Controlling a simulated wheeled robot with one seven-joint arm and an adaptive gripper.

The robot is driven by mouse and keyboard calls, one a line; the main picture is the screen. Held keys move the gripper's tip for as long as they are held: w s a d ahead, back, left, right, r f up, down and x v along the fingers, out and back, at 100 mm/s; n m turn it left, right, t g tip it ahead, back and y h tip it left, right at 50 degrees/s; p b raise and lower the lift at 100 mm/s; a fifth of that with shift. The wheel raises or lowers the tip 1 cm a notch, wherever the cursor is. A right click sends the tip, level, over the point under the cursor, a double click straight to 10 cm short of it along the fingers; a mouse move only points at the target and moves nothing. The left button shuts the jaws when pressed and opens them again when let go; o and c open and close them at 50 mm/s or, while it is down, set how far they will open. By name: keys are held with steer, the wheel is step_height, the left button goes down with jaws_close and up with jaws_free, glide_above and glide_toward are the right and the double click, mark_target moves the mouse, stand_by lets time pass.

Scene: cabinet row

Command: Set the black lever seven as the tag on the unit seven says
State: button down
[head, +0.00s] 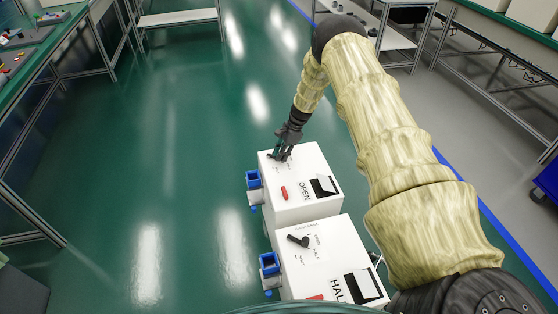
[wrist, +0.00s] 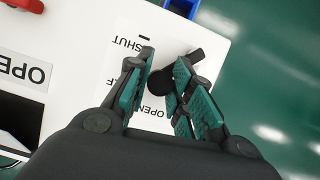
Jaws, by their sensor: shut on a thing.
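The far white unit (head: 318,206) bears a tag reading OPEN (head: 305,191); this tag also shows in the wrist view (wrist: 22,70). I cannot read a unit number. My gripper (head: 282,155) is over the far end of this unit's top.
A nearer white unit (head: 325,258) has its own black lever (head: 298,240) and a tag starting HAL (head: 338,291). A red handle (head: 284,193) lies on the far unit's top. Blue brackets (head: 253,180) stick out at the left. The green floor (head: 150,180) left is clear.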

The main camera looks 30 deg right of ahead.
steer(key=n+b, duration=0.1)
steer(key=w+d+n+g+b, duration=0.1)
steer(key=n+b, duration=0.1)
steer(key=w+n+g+b, duration=0.1)
steer(key=n, duration=0.1)
steer(key=shift+d+f+b, duration=0.2)
steer(key=shift+d+b, duration=0.15)
steer(key=shift+w+d+r+n+g+h+b, duration=0.15)
steer(key=shift+w+n+g+b, duration=0.15)
steer(key=shift+n+b, duration=0.35)
steer(key=shift+w+d+n+g+h+b, duration=0.1)
steer(key=shift+w+n+g+h+b, duration=0.25)
steer(key=shift+n, duration=0.5)
steer(key=c, duration=1.3)
jaws_free()
steer(key=shift+a, duration=0.1)
steer(key=shift+o, duration=0.2)
steer(key=shift+r, duration=0.1)
steer(key=v, duration=1.2)
steer(key=shift+d, duration=0.2)
steer(key=shift+s, duration=0.1)
